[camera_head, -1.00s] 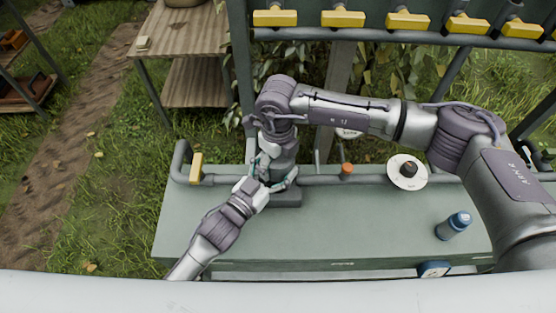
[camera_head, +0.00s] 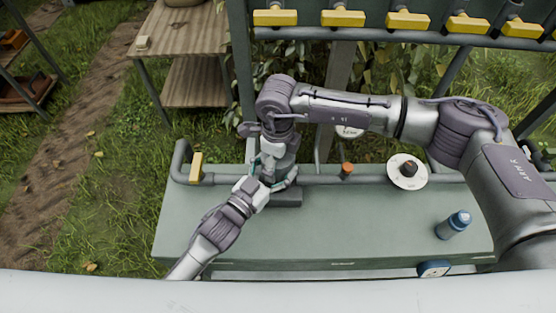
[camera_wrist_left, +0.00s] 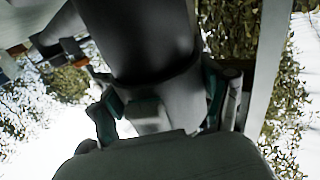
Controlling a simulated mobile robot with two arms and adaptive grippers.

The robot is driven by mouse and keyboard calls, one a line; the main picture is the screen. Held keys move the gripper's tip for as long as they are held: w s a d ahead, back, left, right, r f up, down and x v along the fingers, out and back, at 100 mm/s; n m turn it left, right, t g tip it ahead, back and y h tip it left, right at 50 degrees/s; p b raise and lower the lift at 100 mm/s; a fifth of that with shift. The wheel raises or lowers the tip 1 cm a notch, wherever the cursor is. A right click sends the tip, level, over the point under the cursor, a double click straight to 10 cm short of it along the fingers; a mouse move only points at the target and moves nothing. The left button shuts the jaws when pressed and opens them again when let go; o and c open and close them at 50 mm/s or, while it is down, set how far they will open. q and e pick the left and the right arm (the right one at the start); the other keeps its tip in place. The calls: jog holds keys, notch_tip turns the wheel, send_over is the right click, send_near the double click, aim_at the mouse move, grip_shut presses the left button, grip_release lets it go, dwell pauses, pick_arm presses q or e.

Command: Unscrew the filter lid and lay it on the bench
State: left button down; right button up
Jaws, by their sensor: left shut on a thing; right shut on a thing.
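The filter is a grey upright cylinder (camera_head: 287,163) on a dark base (camera_head: 286,197) at the back of the green bench (camera_head: 340,222). My left gripper (camera_head: 273,173) comes from the front left and is shut around the filter body. In the left wrist view, the dark grey cylinder (camera_wrist_left: 145,45) stands between its teal-padded fingers (camera_wrist_left: 160,108). My right gripper (camera_head: 277,143) points down from above and is shut at the top of the filter. The lid itself is hidden by the right gripper and wrist.
A grey pipe with a yellow handle (camera_head: 196,168), an orange-brown knob (camera_head: 347,169) and a white disc with a dark knob (camera_head: 408,171) runs along the back. The front middle of the bench is clear.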

dwell(0.6)
jog(key=o, duration=1.2)
jog(key=shift+r, duration=2.35)
notch_tip(320, 180, up, 3)
jog(key=m, duration=0.3)
jog(key=shift+m, duration=0.4)
jog(key=shift+f, duration=0.25)
notch_tip(320, 180, down, 7)
jog(key=shift+f, duration=0.15)
